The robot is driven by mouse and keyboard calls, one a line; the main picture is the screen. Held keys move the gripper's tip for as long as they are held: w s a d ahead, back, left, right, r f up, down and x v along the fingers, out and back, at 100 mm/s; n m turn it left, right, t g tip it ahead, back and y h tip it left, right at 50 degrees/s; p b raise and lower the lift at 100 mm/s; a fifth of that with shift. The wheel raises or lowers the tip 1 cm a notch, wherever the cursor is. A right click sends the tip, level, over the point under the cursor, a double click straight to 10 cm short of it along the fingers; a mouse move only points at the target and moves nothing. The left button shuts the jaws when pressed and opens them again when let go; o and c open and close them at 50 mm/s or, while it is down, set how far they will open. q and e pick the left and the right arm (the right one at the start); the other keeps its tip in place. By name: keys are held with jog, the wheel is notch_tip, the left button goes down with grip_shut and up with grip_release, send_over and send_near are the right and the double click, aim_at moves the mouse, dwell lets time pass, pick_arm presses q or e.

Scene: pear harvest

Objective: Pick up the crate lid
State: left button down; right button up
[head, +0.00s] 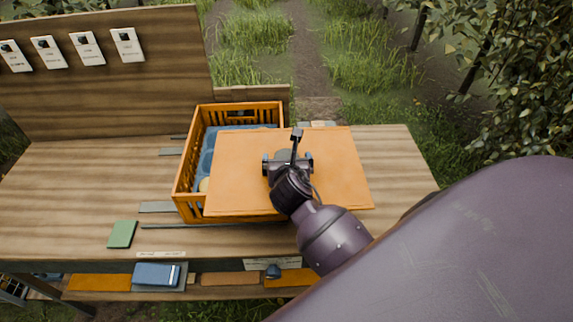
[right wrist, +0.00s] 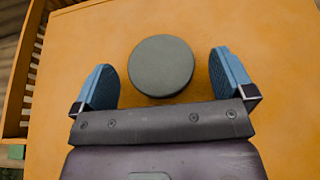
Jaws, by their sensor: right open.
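The crate lid (head: 340,185) is a flat orange panel lying tilted across the right part of the orange crate (head: 184,176) and over the table to its right. It fills most of the right wrist view (right wrist: 270,40). A round dark grey knob (right wrist: 161,66) stands on the lid; in the head view my gripper partly covers it. My right gripper (head: 287,163) is open above the lid, its blue fingers on either side of the knob, with gaps visible between the fingers and the knob. My left gripper is not in view.
The crate's left part is uncovered and shows a blue insert (head: 209,142). A green block (head: 122,234) lies on the wooden table (head: 60,205) at the front left. A blue object (head: 157,275) sits on the lower shelf. A tall board (head: 100,85) with white cards stands at the back left.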

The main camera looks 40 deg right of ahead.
jog(key=shift+w+d+f, duration=0.1)
jog(key=shift+w, duration=0.15)
jog(key=shift+c, duration=0.3)
jog(key=c, duration=1.2)
